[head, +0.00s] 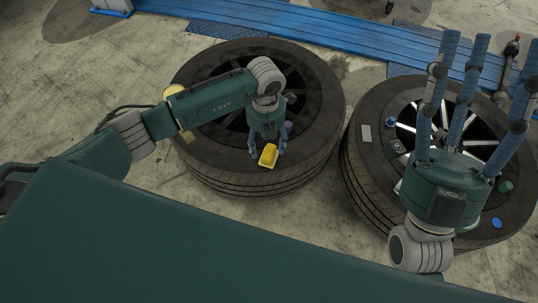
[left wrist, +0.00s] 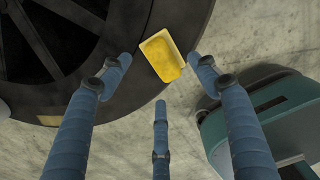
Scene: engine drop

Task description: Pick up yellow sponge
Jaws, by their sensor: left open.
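The yellow sponge (head: 268,157), with a paler border, lies at the near edge of the left tire (head: 215,155). In the left wrist view the sponge (left wrist: 163,56) is between and just beyond the fingertips. My left gripper (head: 267,148) points down at the sponge with its fingers spread. In the left wrist view my left gripper (left wrist: 159,66) is open, with no clear contact with the sponge. My right gripper (head: 490,42) is over the right tire, its fingers pointing up the picture, apart and empty.
A purple object (head: 287,128) and a yellow round item (head: 172,91) are on the left tire. The right tire (head: 365,175) holds several small items, including a light rectangle (head: 366,133) and a blue disc (head: 496,223). A blue ramp (head: 290,22) crosses the back.

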